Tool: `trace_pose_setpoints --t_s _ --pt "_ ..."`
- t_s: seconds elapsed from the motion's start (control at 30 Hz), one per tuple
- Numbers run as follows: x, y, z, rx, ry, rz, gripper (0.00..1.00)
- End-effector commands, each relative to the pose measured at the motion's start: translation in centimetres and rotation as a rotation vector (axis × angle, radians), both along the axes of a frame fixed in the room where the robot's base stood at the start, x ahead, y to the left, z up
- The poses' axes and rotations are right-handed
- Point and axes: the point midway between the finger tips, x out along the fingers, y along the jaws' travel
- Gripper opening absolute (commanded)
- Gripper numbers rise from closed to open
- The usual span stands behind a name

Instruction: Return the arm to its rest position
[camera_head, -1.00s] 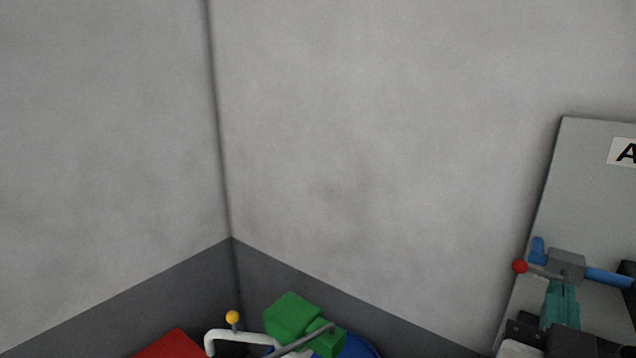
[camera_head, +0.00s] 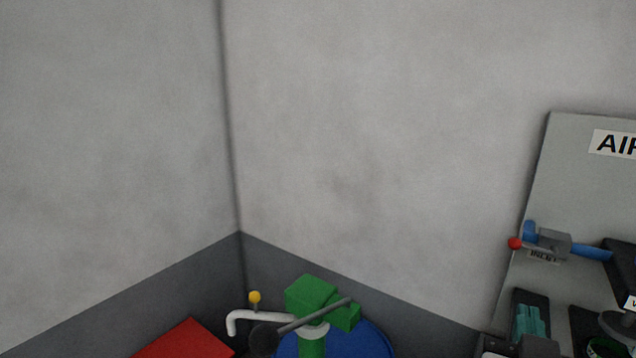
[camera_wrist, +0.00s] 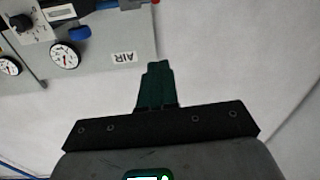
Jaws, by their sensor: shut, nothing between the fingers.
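Most of my arm is outside the head view.
A green pump head (camera_head: 312,296) on a blue drum (camera_head: 371,342) and a red object (camera_head: 188,341) stand by the corner.

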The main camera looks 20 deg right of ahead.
Motion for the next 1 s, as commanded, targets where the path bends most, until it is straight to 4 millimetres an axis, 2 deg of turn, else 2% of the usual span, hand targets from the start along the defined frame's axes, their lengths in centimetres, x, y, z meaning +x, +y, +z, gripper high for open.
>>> trace_pose_setpoints --t_s 0.27,0.37,0.47,0.5,0.6,0.7,0.9,1.0 --pt "1.4 0.0 -7.9 0.14 0.24 0.107 0.0" --pt "1.6 0.5 -12.1 0.208 0.368 0.173 0.0" --pt "1.1 1.5 -17.3 0.291 0.528 0.267 0.0" --pt "0.8 2.0 -19.4 0.325 0.595 0.311 0.0" --pt "-0.4 3.5 -23.8 0.396 0.739 0.416 0.0" --pt "-1.9 4.8 -27.1 0.452 0.853 0.511 0.0" --pt "-5.0 7.2 -31.9 0.543 1.029 0.691 0.0" --pt "-6.5 7.0 -35.5 0.565 1.079 0.679 0.0"
